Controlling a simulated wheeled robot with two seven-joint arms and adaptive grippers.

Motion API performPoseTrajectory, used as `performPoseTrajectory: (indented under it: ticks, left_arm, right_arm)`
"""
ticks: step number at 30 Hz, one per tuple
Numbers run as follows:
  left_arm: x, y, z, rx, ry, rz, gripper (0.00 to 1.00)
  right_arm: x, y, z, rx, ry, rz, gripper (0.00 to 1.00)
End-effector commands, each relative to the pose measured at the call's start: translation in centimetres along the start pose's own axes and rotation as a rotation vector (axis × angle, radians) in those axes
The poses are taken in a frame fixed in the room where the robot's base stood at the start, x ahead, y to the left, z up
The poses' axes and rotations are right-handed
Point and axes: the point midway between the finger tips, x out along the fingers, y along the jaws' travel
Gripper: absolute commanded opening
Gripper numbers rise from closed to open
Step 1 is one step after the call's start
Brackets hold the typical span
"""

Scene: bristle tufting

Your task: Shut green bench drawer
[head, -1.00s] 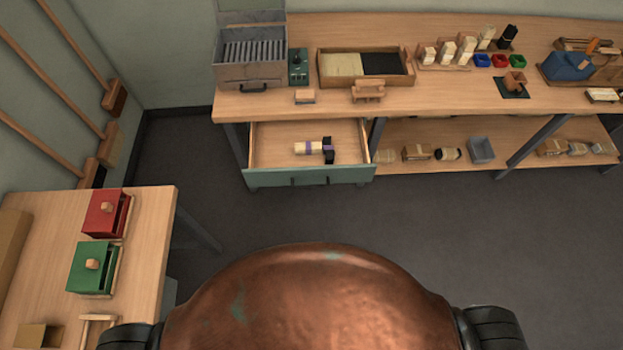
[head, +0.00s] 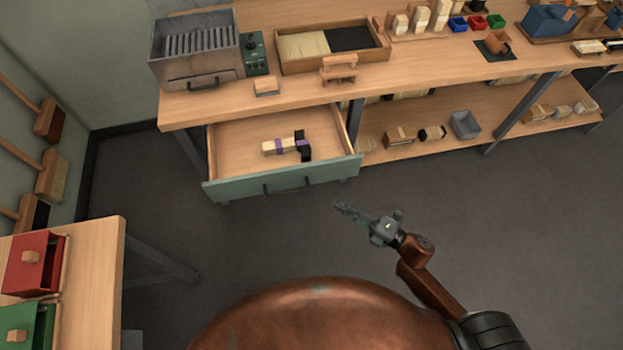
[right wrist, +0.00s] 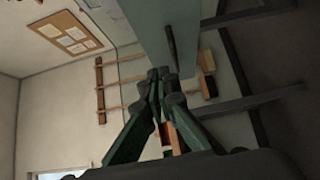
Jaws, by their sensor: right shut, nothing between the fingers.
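The green bench drawer (head: 235,186) hangs open under the long wooden workbench, its green front and dark handle (head: 288,186) facing me. Inside it lie pale pieces with purple bands and black ends (head: 280,146). My right gripper (head: 338,207) is shut and empty, in front of the drawer's right part and apart from it in the head view. In the right wrist view, the shut fingertips (right wrist: 160,73) show below the green drawer front (right wrist: 147,30) and its dark handle. My left gripper is not in view.
The workbench (head: 220,106) carries a grey metal box (head: 195,58), a two-part tray (head: 330,48) and small parts. A lower shelf (head: 500,125) stands right of the drawer. A side table (head: 95,240) with red and green boxes is at left. Dark floor before the drawer is clear.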

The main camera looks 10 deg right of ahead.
Motion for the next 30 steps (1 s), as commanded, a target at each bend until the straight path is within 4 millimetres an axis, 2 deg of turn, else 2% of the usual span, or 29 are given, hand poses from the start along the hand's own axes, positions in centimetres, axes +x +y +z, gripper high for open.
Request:
performPoseTrajectory:
  ticks: [5,17,22,30]
  left_arm:
    - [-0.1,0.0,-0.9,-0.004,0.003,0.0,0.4]
    - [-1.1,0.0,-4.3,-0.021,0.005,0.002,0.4]
    - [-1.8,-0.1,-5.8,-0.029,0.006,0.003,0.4]
    - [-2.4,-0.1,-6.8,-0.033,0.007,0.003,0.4]
  right_arm:
    - [2.1,0.2,0.0,-0.002,0.002,0.005,0.0]
    - [10.2,0.0,0.1,0.002,-0.001,0.002,0.0]
    - [11.7,-0.1,2.0,0.001,-0.001,-0.001,0.0]
    - [12.6,0.0,3.0,0.002,-0.002,0.0,0.0]
